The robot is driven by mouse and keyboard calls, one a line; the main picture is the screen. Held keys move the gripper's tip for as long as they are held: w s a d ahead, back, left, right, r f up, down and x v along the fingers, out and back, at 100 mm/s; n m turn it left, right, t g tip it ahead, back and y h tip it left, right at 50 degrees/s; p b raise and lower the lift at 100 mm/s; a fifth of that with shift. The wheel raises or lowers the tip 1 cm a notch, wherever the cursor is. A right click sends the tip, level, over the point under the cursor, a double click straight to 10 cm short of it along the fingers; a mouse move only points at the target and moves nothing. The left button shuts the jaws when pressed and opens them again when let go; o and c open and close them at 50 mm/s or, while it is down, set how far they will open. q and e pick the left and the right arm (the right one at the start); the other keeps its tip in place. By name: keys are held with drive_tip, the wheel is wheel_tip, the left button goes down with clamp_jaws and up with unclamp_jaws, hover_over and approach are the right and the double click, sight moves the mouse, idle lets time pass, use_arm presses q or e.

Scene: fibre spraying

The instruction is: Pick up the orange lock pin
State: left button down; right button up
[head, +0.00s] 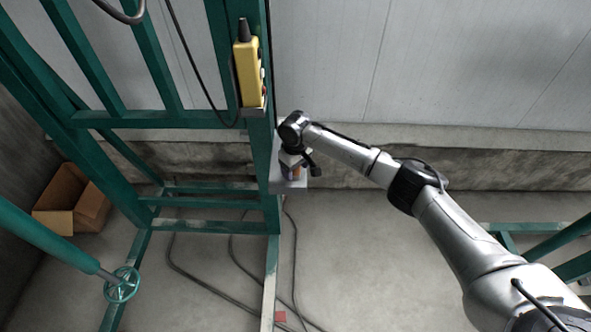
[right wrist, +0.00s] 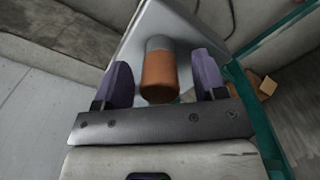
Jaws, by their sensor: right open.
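The orange lock pin (right wrist: 158,78) is a short cylinder with a grey section at its far end. In the right wrist view it sits between the two purple fingers of my right gripper (right wrist: 162,80), with a visible gap on each side. It is on a light grey metal plate (right wrist: 178,22). In the head view my right gripper (head: 291,168) is at the small plate (head: 290,185) on the green frame's post. It is open and hides most of the pin there. My left gripper is in neither view.
A green steel frame (head: 160,118) stands on the left, with a yellow control pendant (head: 248,75) on its post above my right gripper. A cardboard box (head: 54,224), a green handwheel (head: 122,284) and loose cables are low on the left. The floor (head: 370,260) at centre right is clear.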

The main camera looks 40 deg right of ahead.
drive_tip(key=c, duration=1)
